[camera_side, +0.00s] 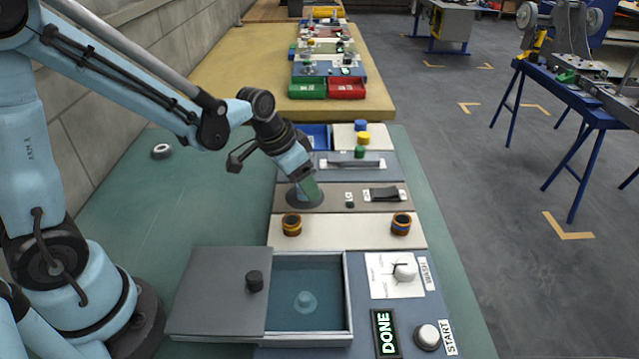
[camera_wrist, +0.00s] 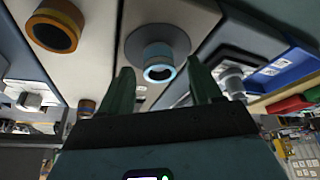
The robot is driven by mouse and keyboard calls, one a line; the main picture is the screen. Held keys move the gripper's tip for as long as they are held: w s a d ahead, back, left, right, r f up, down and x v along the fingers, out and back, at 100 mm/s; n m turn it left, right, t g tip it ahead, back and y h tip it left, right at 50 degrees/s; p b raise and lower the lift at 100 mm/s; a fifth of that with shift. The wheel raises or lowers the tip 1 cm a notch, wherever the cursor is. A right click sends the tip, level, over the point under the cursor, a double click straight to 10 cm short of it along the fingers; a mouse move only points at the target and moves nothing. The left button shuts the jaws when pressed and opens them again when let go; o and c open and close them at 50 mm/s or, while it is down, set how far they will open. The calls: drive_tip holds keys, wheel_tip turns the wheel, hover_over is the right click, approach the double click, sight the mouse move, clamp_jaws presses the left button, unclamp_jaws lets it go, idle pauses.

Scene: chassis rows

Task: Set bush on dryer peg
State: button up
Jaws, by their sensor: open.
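A bush with a pale blue ring-shaped end (camera_wrist: 160,73) stands on a round grey base in the wrist view. Its mouth faces my camera; I cannot make out clearly whether a peg is inside it. My gripper (camera_side: 307,190) is open, with green fingers pointing down over the round dark base (camera_side: 292,198) in the side view. In the wrist view the fingers lie apart on either side of the bush's end, with visible gaps. The fingers hide the bush in the side view. Inside the open wash tank (camera_side: 348,315) a pale peg (camera_side: 305,301) stands empty.
Two dark, orange-banded bushes (camera_side: 291,225) (camera_side: 401,224) stand on the cream strip. The tank's grey lid (camera_side: 215,290) is slid left. A wash dial (camera_side: 404,271), a lit DONE sign (camera_side: 385,332) and a start button (camera_side: 427,336) are at the right.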

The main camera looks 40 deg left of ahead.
drive_tip(key=v, duration=1.2)
drive_tip(key=shift+r, duration=0.1)
idle(0.4)
wheel_tip(320, 180, up, 7)
idle(0.6)
idle(0.5)
drive_tip(key=s+f+n+t+y, duration=0.1)
drive_tip(key=s+f+n+t, duration=0.1)
drive_tip(key=s+f, duration=0.4)
wheel_tip(320, 180, down, 4)
drive_tip(key=shift+s+d+r+n+t, duration=0.2)
drive_tip(key=shift+s+d+n+t, duration=0.1)
drive_tip(key=shift+d+n+t, duration=0.15)
